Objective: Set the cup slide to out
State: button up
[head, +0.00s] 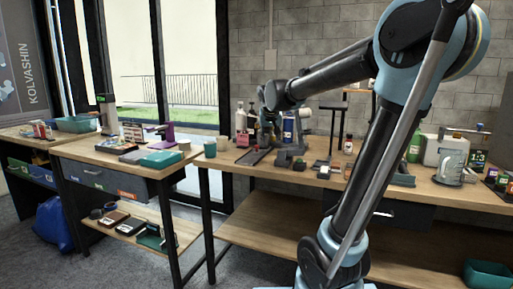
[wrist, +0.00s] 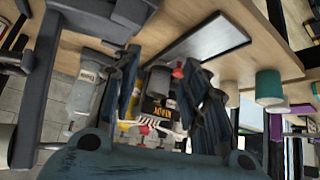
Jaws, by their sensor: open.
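My gripper (head: 268,122) hangs over the left end of the long workbench, above a grey machine (head: 288,157) and a flat dark tray (head: 255,157). In the wrist view my gripper (wrist: 165,98) is open, its two dark fingers apart with nothing clearly held between them. Behind the fingers are a grey cylinder (wrist: 159,80), a red knob (wrist: 178,73) and a dark labelled bottle (wrist: 153,110). The dark tray also shows in the wrist view (wrist: 205,40), beyond the fingers. I cannot tell which part is the cup slide, nor its position.
A teal cup (head: 210,149) stands at the bench's left corner, and in the wrist view (wrist: 269,84) near the tray. A pale bottle (head: 241,118) stands behind the tray; a grey bottle (wrist: 82,84) is close to one finger. The bench behind my arm is crowded.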

jog(key=w+a+r, duration=0.3)
jog(key=w+a, duration=0.2)
jog(key=t, duration=0.1)
send_near(257, 146)
jog(key=shift+y, duration=0.3)
jog(key=x, duration=0.9)
jog(key=shift+w+d+r, duration=0.15)
jog(key=shift+w, duration=0.35)
jog(key=shift+c, duration=0.3)
grip_shut()
